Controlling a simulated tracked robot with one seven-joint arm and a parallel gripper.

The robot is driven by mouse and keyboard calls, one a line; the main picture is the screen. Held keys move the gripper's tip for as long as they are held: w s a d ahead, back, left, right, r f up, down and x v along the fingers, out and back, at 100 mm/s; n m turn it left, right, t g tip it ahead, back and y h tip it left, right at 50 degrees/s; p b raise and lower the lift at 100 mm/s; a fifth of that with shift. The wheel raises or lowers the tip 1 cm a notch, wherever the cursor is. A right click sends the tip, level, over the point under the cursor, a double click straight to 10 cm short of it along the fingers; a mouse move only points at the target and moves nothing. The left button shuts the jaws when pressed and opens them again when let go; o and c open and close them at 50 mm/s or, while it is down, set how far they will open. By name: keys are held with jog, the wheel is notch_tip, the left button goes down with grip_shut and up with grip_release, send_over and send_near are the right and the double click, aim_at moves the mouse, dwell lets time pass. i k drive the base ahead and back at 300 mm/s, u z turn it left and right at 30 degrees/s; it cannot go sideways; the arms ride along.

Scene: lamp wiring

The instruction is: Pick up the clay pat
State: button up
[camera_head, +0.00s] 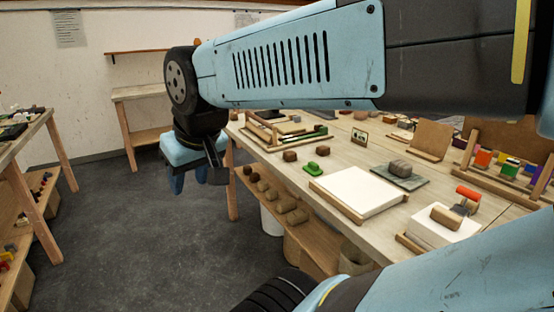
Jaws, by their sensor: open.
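A grey-brown lump (400,168) that looks like clay lies on a dark green mat (383,171) on the workbench. It may be the clay pat, but I cannot tell for sure. Small brown blocks (291,155) also lie on the bench, near its front edge and further back. My gripper (190,184) hangs over the floor, left of the bench's left end and well apart from the lump. It points down and is open. It is small in the picture, and no object shows between its fingers.
A white slab (357,192) lies at the bench's front, beside a green piece (312,168). A white block with a roller (443,226) stands front right. Wooden racks (285,131) stand behind. A lower shelf (308,235) holds several lumps. The grey floor (150,240) is open.

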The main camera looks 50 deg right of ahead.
aim_at(290, 155)
jog(key=z, duration=0.65)
jog(key=i, duration=1)
